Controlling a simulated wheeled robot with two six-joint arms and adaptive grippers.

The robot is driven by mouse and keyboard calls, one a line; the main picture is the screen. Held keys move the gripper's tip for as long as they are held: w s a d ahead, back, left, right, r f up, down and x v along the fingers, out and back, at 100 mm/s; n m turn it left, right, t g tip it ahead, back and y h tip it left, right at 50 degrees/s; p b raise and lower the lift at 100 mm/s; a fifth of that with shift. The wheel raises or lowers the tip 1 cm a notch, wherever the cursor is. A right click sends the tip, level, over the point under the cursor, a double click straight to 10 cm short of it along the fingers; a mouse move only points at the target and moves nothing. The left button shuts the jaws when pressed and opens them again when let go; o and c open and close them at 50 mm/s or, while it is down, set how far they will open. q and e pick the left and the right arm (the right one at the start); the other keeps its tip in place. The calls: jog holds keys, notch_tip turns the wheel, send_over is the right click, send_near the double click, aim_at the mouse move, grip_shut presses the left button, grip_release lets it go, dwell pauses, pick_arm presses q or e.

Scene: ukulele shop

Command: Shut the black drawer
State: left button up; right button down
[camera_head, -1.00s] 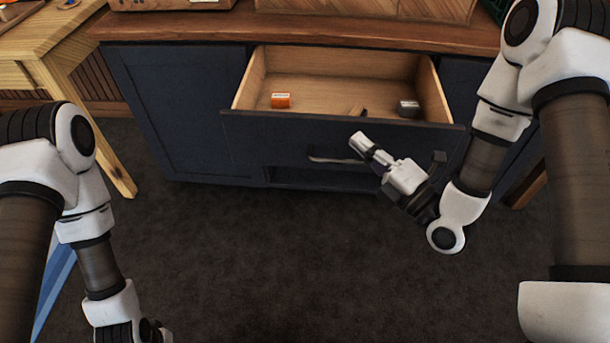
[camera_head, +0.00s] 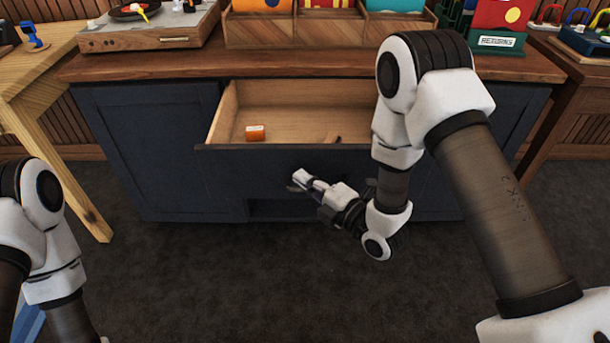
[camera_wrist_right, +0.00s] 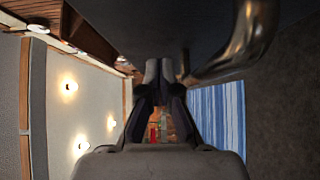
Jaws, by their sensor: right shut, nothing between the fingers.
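The black drawer (camera_head: 245,165) is pulled out of the dark blue-black cabinet. In the right wrist view the shut fingertips (camera_wrist_right: 158,70) are close beside the metal handle (camera_wrist_right: 240,40), with the dark drawer front (camera_wrist_right: 160,25) beyond. I cannot tell whether they touch. My right arm hides the drawer's right end. My left gripper is out of view.
The cabinet's wooden top (camera_head: 310,65) bears a record player (camera_head: 150,25) and a wooden divided rack (camera_head: 330,30). A wooden table (camera_head: 35,75) stands at the left, another wooden stand (camera_head: 575,95) at the right. The dark carpet (camera_head: 200,280) in front is clear.

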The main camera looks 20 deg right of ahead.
jog(key=shift+w+d, duration=0.3)
jog(key=shift+w, duration=0.45)
jog(key=shift+w, duration=0.1)
